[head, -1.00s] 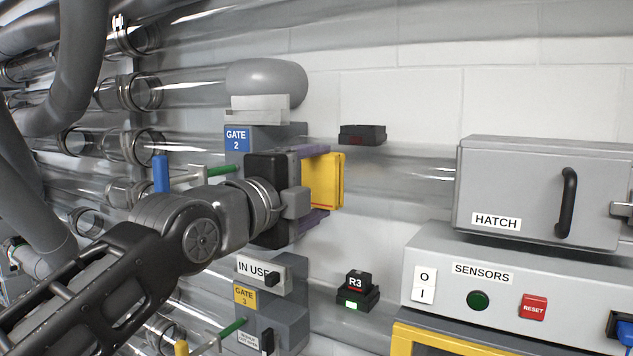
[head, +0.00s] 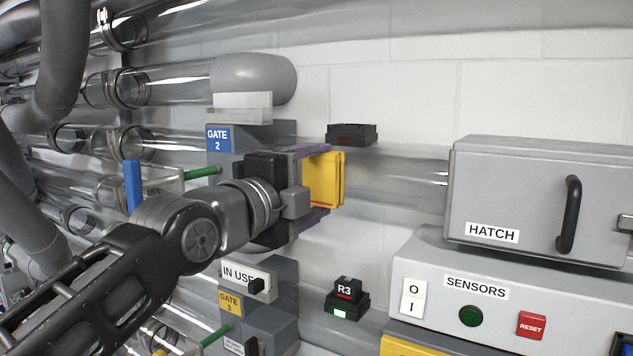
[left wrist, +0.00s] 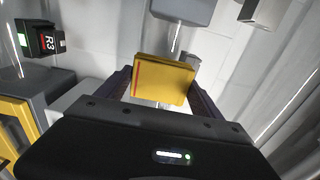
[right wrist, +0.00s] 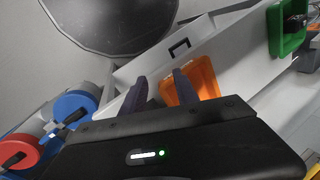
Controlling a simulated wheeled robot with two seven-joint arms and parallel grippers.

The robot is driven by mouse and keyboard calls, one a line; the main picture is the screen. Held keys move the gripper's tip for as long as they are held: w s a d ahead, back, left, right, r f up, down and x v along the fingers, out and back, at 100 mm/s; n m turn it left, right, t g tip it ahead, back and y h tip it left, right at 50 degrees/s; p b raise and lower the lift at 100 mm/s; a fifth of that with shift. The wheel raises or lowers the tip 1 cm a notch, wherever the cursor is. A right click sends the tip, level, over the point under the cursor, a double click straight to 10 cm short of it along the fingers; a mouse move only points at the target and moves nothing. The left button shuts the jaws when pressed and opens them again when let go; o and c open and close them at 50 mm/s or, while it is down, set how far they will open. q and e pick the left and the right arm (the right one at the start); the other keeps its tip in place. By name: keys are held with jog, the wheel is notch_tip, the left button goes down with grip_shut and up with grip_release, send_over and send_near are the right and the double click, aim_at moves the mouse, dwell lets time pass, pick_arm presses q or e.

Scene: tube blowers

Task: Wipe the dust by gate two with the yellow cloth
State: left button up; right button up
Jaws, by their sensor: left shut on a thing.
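My left gripper (head: 318,181) is shut on the yellow cloth (head: 325,180), a folded pad with a red stripe. It holds the cloth just right of the grey gate block with the blue GATE 2 label (head: 217,140), in front of the clear tube. The cloth also shows between the fingers in the left wrist view (left wrist: 162,80). Whether it touches the tube, I cannot tell. I cannot clearly make out the dust. My right gripper (right wrist: 160,80) shows only in the right wrist view, with its fingers apart and nothing between them.
A black sensor (head: 351,134) sits above right of the cloth, and the R3 sensor (head: 347,297) below it. The GATE 3 block (head: 258,305) is below the arm. The HATCH box (head: 540,200) and SENSORS panel (head: 455,290) stand right. An orange bin (right wrist: 197,82) lies beyond my right gripper.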

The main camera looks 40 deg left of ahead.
aim_at(378, 181)
pick_arm(q)
jog(key=shift+w+a, duration=0.1)
jog(key=shift+w, duration=0.85)
dwell(0.3)
jog(key=shift+d+f+b, duration=0.1)
jog(key=shift+d+b, duration=0.65)
jog(key=shift+d, duration=0.45)
jog(key=shift+w+d, duration=0.1)
jog(key=shift+d, duration=0.55)
jog(key=shift+w+d+b, duration=0.2)
jog(key=shift+d+b, duration=0.4)
jog(key=shift+d, duration=0.35)
jog(key=shift+w+d, duration=0.1)
jog(key=shift+d, duration=0.7)
